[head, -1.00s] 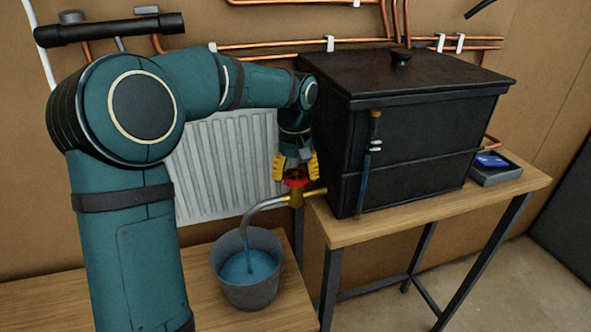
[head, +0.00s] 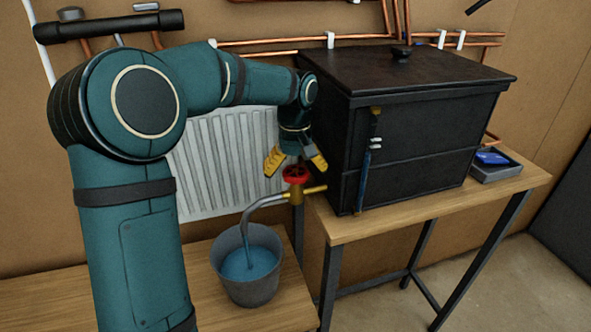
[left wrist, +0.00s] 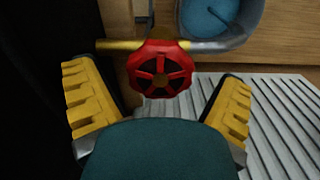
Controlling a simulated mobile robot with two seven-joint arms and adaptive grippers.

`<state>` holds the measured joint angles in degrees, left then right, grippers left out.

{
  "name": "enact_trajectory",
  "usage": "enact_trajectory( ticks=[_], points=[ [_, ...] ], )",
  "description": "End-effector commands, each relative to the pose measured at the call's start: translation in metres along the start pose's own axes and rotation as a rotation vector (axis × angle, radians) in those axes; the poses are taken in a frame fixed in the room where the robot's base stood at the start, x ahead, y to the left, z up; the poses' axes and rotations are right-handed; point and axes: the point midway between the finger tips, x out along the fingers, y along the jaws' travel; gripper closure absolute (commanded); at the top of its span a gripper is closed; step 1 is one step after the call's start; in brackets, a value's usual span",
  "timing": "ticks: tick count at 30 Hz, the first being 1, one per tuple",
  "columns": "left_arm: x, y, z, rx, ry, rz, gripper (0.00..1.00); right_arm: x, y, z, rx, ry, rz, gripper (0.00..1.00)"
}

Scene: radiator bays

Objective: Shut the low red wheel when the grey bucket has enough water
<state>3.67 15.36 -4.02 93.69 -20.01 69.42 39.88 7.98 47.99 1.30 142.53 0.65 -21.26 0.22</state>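The red wheel (head: 296,174) sits on a brass valve (head: 297,192) with a curved grey spout (head: 262,205). The grey bucket (head: 252,292) stands under the spout with blue water (head: 250,265) in it, its surface below the rim. A thin blue stream shows between spout and water. My left gripper (head: 296,166) is open just above the wheel, its yellow fingers apart. In the left wrist view the wheel (left wrist: 160,69) lies beyond the open left gripper (left wrist: 158,95), clear of both fingers. My right gripper is not in view.
A black lidded box (head: 420,130) on a wooden table (head: 420,215) stands close to the right of the valve. A white radiator (head: 225,160) is behind. The bucket stands on a lower wooden bench (head: 50,305). A blue object in a tray (head: 495,170) lies at right.

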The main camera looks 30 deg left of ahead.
Motion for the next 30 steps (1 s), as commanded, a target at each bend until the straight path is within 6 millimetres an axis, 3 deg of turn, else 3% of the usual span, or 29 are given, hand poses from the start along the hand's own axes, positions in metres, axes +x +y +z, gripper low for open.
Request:
enact_trajectory(
  ticks=[10, 24, 30],
  points=[
    [-0.01, 0.001, 0.0, 0.001, 0.003, 0.002, 0.04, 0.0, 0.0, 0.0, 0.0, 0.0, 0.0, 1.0],
    [-0.097, 0.001, 0.0, 0.0, 0.003, 0.003, 0.04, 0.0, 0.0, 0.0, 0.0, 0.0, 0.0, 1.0],
    [-0.117, 0.001, 0.0, 0.0, 0.001, 0.002, 0.04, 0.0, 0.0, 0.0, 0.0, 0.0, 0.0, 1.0]
  ],
)
